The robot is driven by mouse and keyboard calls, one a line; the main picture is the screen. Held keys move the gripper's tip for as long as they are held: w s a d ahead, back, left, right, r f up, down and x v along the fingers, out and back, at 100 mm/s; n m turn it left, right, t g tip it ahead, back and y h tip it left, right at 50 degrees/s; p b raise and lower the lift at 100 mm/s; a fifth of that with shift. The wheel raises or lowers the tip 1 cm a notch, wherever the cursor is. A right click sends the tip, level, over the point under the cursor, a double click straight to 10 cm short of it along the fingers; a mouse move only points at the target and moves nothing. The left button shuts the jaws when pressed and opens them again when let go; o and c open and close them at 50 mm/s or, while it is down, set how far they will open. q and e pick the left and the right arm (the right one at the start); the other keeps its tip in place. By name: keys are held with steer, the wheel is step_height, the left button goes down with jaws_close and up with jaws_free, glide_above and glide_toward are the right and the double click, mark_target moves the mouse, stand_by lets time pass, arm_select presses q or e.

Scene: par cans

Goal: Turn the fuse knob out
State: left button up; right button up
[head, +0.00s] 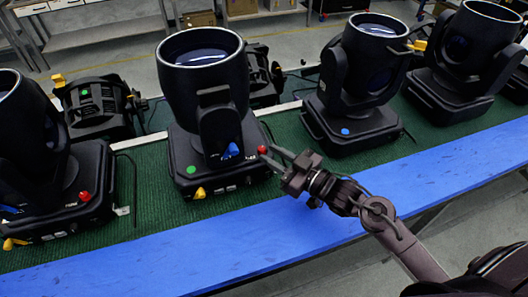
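A red knob (262,149) sits at the right front corner of the black base of the middle stage light (203,100); I take it for the fuse knob. My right gripper (268,155) reaches in from the lower right, its two fingertips right at the red knob. A small gap shows between the fingers, but whether they close on the knob is too small to tell. Another red knob (85,196) shows on the left light's base. My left gripper is not in view.
The lights stand on a green mat (150,205) behind a clear blue strip (180,255). A blue lever (231,150) and a yellow latch (200,193) sit near the knob. More lights (365,70) stand to the right, with shelving behind.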

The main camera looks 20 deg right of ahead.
steer(key=v, duration=0.3)
steer(key=shift+s+d+b, duration=0.15)
steer(key=shift+s+b, duration=0.1)
steer(key=shift+b, duration=0.15)
stand_by(0.3)
